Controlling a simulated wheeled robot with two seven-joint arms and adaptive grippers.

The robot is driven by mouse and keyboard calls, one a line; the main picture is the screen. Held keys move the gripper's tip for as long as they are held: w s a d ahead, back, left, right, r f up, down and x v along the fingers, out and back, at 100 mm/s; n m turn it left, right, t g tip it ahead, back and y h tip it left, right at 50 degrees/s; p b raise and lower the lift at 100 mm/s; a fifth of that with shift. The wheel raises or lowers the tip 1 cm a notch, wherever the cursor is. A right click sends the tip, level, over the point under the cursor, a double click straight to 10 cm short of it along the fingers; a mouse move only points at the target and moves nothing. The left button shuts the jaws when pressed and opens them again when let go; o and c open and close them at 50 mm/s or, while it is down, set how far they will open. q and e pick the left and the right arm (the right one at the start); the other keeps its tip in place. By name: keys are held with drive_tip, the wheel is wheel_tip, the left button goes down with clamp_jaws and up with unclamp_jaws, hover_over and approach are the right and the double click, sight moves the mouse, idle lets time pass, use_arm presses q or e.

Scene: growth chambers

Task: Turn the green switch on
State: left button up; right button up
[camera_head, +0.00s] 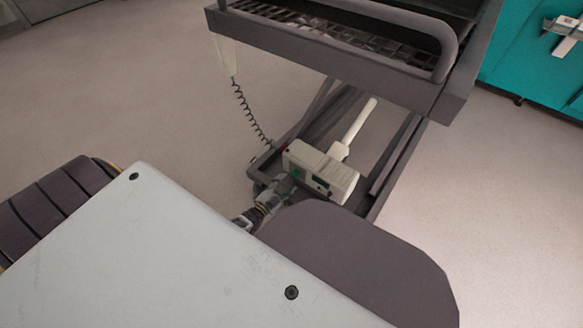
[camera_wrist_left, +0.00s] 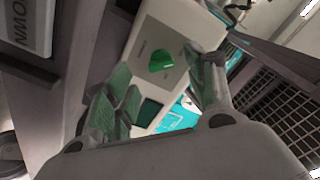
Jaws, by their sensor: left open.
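The green switch (camera_wrist_left: 161,61) is a round green knob on the pale face of a white control box (camera_wrist_left: 147,42). In the head view the switch (camera_head: 297,173) is a small green spot on the white box (camera_head: 322,170), low on the lift cart's frame. My left gripper (camera_head: 277,190) is at the near side of the box, close to the switch. In the left wrist view its open fingers (camera_wrist_left: 160,82) lie on either side of the knob, with nothing held. Whether they touch the knob cannot be told. My right gripper is out of view.
The lift cart's dark platform (camera_head: 330,50) overhangs above the box, with slanted legs (camera_head: 393,165) beside it. A handset (camera_head: 225,55) hangs at its left on a coiled cord (camera_head: 250,112). A teal cabinet (camera_head: 535,60) stands at the back right. Open floor lies on both sides.

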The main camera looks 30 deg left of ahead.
sight(295, 174)
use_arm(q)
drive_tip(key=shift+w+d+b, duration=0.2)
drive_tip(key=shift+w+b, duration=0.55)
drive_tip(key=shift+w, duration=1.65)
drive_tip(key=c, duration=1)
drive_tip(key=shift+c, duration=0.2)
drive_tip(key=shift+m, duration=0.4)
drive_tip(key=m, duration=1.7)
drive_tip(key=shift+r+b, duration=0.3)
